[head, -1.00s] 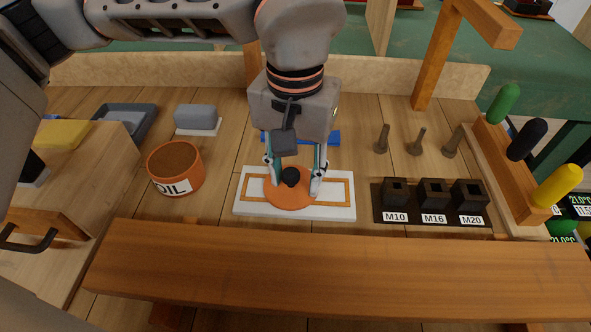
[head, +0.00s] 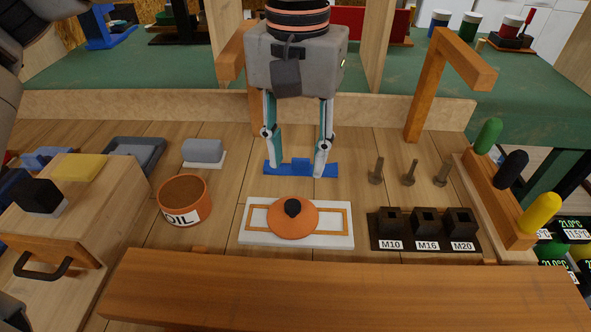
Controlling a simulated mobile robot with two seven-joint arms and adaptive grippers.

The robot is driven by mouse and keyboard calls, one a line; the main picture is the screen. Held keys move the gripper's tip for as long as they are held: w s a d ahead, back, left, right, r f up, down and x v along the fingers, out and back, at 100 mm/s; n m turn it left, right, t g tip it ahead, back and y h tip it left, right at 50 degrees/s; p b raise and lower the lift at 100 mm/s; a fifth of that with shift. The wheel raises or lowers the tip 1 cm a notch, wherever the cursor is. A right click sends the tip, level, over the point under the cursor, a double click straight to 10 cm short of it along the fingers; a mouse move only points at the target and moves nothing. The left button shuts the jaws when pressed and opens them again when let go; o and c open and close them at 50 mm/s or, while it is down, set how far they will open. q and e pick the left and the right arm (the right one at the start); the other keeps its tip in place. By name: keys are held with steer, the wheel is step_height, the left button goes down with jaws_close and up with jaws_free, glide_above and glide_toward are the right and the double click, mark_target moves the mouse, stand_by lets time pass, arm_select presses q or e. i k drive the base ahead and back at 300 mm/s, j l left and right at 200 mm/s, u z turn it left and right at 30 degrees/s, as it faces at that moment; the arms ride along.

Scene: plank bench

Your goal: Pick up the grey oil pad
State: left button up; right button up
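A grey rounded block (head: 203,150), which looks like the grey oil pad, rests on a white base left of centre on the bench. My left gripper (head: 297,165) is open and empty, to the right of the grey block and apart from it. Its two fingers are spread wide and point down, in front of a low blue holder (head: 299,167). Whether they touch the holder I cannot tell. My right gripper is not in view.
An orange OIL pot (head: 184,199) stands open in front of the grey block. An orange lid (head: 293,222) with a black knob lies on a white board (head: 334,237). A grey tray (head: 119,148) is at left. Bolts and a labelled block rack (head: 425,245) are at right.

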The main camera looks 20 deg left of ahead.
mark_target(208, 154)
steer(key=k, duration=1.5)
